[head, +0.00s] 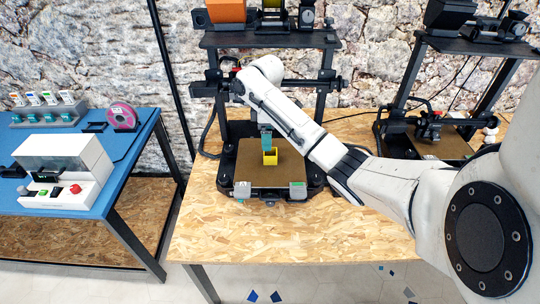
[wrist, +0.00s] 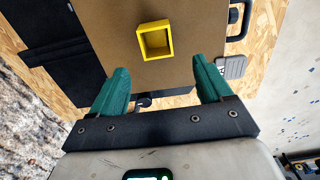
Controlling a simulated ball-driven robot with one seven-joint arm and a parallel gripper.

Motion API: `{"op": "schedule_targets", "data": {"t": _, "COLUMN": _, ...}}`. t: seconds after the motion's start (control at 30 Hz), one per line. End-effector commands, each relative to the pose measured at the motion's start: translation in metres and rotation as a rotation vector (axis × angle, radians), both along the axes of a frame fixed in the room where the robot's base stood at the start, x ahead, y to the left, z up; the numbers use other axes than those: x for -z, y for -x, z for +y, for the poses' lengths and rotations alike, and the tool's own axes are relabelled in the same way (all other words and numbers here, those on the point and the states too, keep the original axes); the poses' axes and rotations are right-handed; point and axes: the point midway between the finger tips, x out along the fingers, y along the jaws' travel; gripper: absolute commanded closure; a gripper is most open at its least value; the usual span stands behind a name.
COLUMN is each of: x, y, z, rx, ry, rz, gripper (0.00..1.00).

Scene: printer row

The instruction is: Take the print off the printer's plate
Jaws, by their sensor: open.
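The print is a yellow open-topped box (head: 270,157) standing on the brown plate (head: 245,178) of the near black printer. In the wrist view the box (wrist: 168,40) shows its open side and lies beyond the fingertips, roughly centred between them. My gripper (head: 266,138) points down just above the box in the head view. In the wrist view the gripper (wrist: 160,88) has its two green fingers wide apart with nothing between them. The plate (wrist: 120,35) also shows there. How far the fingertips are above the box is hard to tell.
The printer's black frame (head: 329,85) rises around the plate. A second printer (head: 440,130) stands at the right on the same chipboard table (head: 220,235). A blue table (head: 95,205) at the left carries a white machine (head: 65,165) and a pink spool (head: 122,116). The table's front is clear.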

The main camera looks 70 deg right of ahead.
Motion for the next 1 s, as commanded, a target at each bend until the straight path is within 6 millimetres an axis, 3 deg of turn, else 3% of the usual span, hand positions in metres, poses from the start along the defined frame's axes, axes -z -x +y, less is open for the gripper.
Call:
{"op": "schedule_targets", "data": {"t": 0.1, "x": 0.019, "y": 0.001, "z": 0.0, "rx": 0.002, "ry": -0.002, "rz": 0.002, "gripper": 0.21}}
{"op": "schedule_targets", "data": {"t": 0.43, "x": 0.045, "y": 0.0, "z": -0.002, "rx": 0.003, "ry": -0.001, "rz": 0.001, "gripper": 0.21}}
{"op": "schedule_targets", "data": {"t": 0.7, "x": 0.081, "y": 0.0, "z": -0.005, "rx": 0.002, "ry": -0.001, "rz": 0.0, "gripper": 0.21}}
{"op": "schedule_targets", "data": {"t": 1.0, "x": 0.087, "y": 0.0, "z": -0.004, "rx": 0.001, "ry": 0.0, "rz": -0.001, "gripper": 0.21}}
